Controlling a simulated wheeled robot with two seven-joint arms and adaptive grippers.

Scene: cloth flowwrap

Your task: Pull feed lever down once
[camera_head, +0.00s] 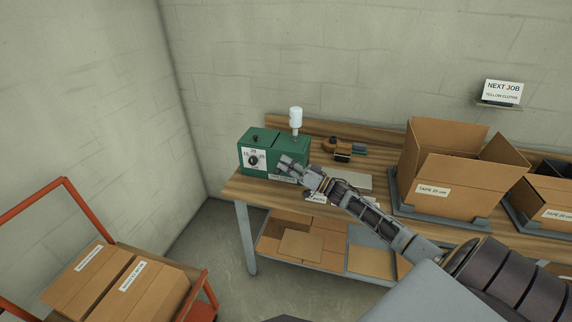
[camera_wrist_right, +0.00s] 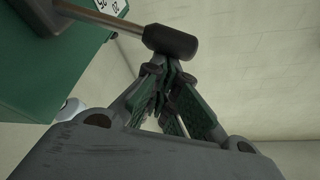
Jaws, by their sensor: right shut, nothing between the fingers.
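The green feed machine (camera_head: 259,143) stands at the left end of the workbench, with a dial on its front and a white cylinder (camera_head: 296,117) on top. In the right wrist view its feed lever is a metal rod ending in a dark knob (camera_wrist_right: 171,42). My right gripper (camera_head: 284,163) is in front of the machine's right side; in the right wrist view its fingertips (camera_wrist_right: 166,68) are shut and empty, right at the knob. I cannot tell whether they touch it. In the head view my gripper hides the lever. My left gripper is out of view.
The wooden workbench (camera_head: 240,189) carries a small brown-and-green tool (camera_head: 343,149) and a grey plate (camera_head: 352,181). An open carton (camera_head: 440,191) stands to the right. A red-framed cart (camera_head: 66,185) with boxes is at lower left. A sign (camera_head: 502,92) hangs on the wall.

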